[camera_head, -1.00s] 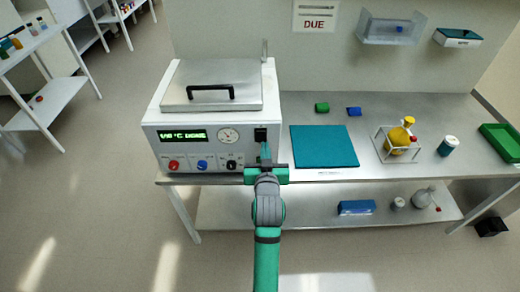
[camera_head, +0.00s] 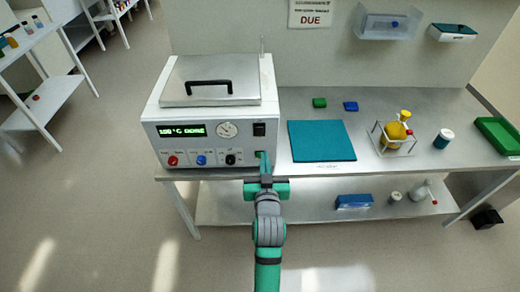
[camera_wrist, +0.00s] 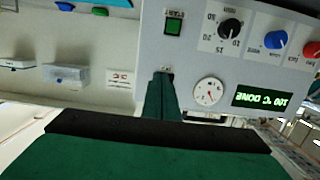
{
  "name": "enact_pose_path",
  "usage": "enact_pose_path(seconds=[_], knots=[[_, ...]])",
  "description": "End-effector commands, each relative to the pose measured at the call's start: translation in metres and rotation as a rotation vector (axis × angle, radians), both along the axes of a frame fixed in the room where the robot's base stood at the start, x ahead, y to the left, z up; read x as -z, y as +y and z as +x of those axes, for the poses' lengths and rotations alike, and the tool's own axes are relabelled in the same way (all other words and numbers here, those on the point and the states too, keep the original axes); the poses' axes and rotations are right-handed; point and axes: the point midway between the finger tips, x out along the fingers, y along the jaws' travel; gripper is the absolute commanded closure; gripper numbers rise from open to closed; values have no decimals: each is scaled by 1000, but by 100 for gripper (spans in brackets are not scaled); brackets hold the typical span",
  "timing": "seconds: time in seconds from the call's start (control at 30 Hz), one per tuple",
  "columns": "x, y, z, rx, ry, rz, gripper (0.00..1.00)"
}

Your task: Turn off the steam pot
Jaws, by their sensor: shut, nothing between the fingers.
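The steam pot (camera_head: 212,118) is a white box with a steel lid and black handle on the bench's left. Its green display (camera_head: 181,130) reads "100 °C DONE"; it is upside down in the wrist view (camera_wrist: 262,98). A black switch (camera_head: 259,129) sits at the panel's upper right. Below it is a green-faced switch (camera_wrist: 173,24), clear in the wrist view. My gripper (camera_head: 264,158) is shut and empty, its tips in front of the panel's lower right. In the wrist view the fingers (camera_wrist: 161,95) point at the panel; contact cannot be told.
Red, blue and black knobs (camera_head: 202,160) line the panel's bottom, beside a dial (camera_head: 227,129). Right of the pot lie a teal mat (camera_head: 321,141), a yellow flask (camera_head: 393,132) in a rack, a jar (camera_head: 443,139) and a green tray (camera_head: 499,136). The floor in front is clear.

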Motion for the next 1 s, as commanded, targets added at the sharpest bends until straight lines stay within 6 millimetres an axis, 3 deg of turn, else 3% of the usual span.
enact_pose_path(seconds=[0.2, 0.4, 0.6, 1.0], knots=[[8, 9, -37, -11, 1, -1, 100], [13, 13, -61, -15, 1, -1, 100], [14, 13, -72, -15, -1, -1, 100], [14, 12, -74, -13, -1, -1, 100]])
